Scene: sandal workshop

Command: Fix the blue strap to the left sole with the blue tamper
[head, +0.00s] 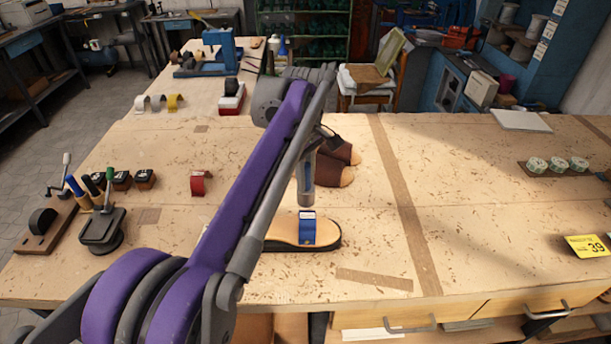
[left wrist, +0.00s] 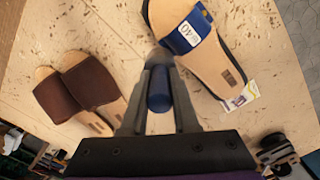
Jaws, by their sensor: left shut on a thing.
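The sole (head: 277,231) lies flat near the front middle of the bench, with the blue strap (head: 308,230) across it. In the left wrist view the sole (left wrist: 217,75) and the blue strap (left wrist: 185,38), with a white label reading 40, are at the upper right. My left gripper (head: 318,148) is shut on the blue tamper (head: 306,183), held upright with its grey end down. In the head view this end appears just above and behind the strap; I cannot tell the exact gap. The tamper's blue handle (left wrist: 159,94) shows between my fingers in the left wrist view. My right gripper is not in view.
A pair of brown sandals (head: 333,172) lies just behind the tamper. A red strap (head: 199,184) stands left of my arm. A tool holder (head: 97,205) and a press (head: 101,231) are at the left. The bench right of the sole is largely clear.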

